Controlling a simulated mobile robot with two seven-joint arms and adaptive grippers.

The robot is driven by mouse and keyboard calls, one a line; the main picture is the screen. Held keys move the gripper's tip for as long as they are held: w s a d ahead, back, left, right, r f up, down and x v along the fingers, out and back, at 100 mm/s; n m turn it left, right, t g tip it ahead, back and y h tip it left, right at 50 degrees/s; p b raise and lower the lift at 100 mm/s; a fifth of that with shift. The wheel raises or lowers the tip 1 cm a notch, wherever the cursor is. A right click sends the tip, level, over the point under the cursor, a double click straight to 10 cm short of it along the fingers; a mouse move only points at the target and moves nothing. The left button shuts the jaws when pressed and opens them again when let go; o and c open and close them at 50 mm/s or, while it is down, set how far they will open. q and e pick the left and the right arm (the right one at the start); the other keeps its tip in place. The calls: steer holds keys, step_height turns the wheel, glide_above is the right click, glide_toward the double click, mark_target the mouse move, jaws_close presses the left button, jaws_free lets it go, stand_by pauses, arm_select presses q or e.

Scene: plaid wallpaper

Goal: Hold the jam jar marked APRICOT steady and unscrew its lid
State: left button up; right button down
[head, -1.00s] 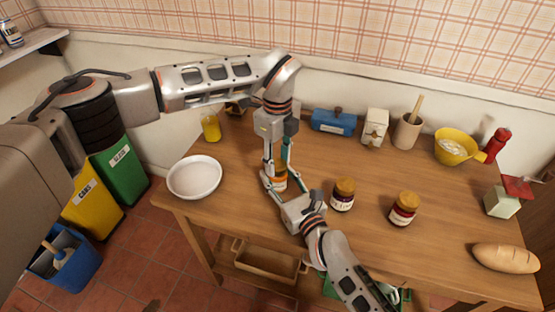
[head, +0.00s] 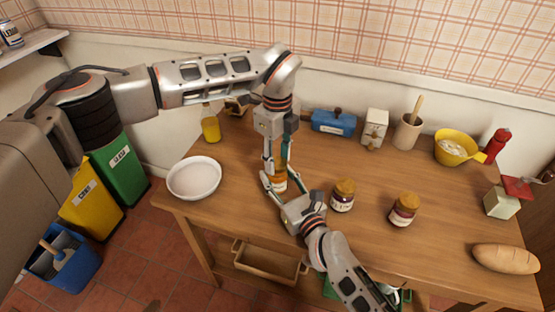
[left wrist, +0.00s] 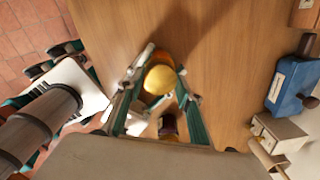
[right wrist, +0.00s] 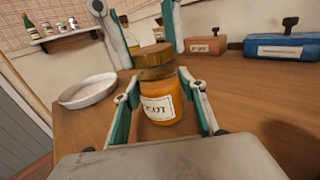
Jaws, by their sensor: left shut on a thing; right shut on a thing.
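The apricot jar (right wrist: 165,105) is orange, with a partly visible white label ending in "COT". It stands upright on the table. Its gold-brown lid (right wrist: 154,60) sits on its mouth and shows from above in the left wrist view (left wrist: 160,80). My left gripper (head: 276,170) comes down from above and is shut on the lid. My right gripper (head: 276,187) reaches in low from the front and is shut on the jar's body, one finger on each side. In the head view the fingers hide much of the jar.
Two other gold-lidded jars, one dark (head: 342,201) and one red (head: 403,214), stand to the right. A white bowl (head: 194,178) is at the left. A blue box (head: 333,123), a crock (head: 407,133) and a yellow bowl (head: 452,152) line the back. Bread (head: 505,258) lies front right.

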mark_target(277, 163)
arm_select(q)
steer(key=shift+r, duration=0.6)
steer(key=shift+r, duration=2)
arm_select(e)
steer(key=c, duration=1.2)
jaws_free()
steer(key=shift+o, duration=0.2)
steer(key=v, duration=1.2)
